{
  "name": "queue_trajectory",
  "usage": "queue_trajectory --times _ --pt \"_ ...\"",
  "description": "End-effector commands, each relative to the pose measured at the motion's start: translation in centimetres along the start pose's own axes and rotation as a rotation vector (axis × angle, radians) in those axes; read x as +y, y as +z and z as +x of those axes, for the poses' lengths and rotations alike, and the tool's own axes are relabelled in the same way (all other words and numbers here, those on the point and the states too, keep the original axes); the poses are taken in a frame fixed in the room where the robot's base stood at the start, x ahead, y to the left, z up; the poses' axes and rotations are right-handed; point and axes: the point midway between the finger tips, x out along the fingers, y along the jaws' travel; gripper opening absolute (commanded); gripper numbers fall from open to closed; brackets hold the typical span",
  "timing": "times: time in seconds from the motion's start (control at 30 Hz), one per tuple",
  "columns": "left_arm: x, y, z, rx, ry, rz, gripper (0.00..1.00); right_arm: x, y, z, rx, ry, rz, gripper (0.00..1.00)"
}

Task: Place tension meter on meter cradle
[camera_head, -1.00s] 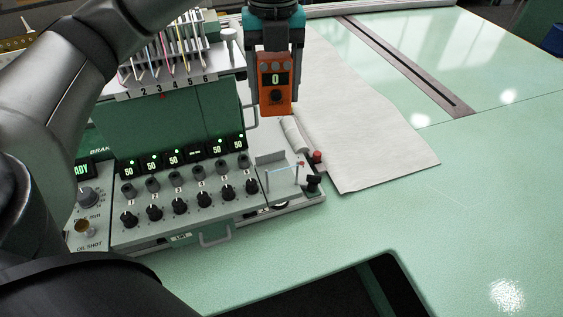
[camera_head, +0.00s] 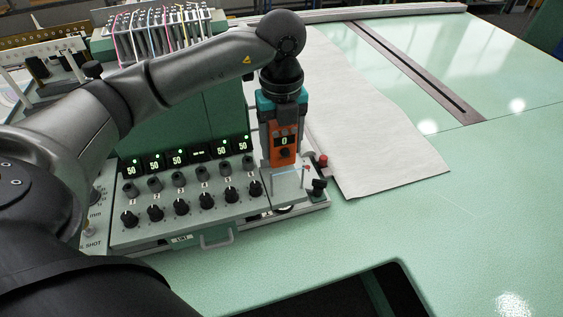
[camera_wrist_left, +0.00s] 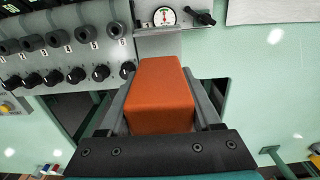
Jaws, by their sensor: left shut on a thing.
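The meter also fills the middle of the left wrist view (camera_wrist_left: 160,97), between the two fingers. The meter cradle (camera_head: 287,186) appears to be the small light metal stand directly below the meter. Whether the meter touches it cannot be told. The right gripper does not show.
The control panel (camera_head: 185,213) with black knobs and lit displays stands left of the meter. A red button (camera_head: 323,161) and a black knob (camera_head: 319,186) sit just right. A white cloth (camera_head: 370,140) lies behind. The green table is clear on the right.

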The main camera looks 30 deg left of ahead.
Motion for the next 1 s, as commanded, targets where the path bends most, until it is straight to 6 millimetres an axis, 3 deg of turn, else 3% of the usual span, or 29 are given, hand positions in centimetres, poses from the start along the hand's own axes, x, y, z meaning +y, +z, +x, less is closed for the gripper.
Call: queue_trajectory --times 0.43,0.87,0.9,1.0 --pt "0.0 0.0 5.2 0.001 0.001 -0.001 0.02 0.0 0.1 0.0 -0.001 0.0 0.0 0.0" --pt "0.0 0.1 5.9 -0.001 -0.001 -0.001 0.02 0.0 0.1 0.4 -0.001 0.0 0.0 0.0" --pt "0.0 0.0 5.8 0.0 -0.001 -0.001 0.68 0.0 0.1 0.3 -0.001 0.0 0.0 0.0" --pt "0.0 0.0 5.8 0.0 -0.001 -0.001 0.79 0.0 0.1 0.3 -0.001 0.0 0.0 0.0"
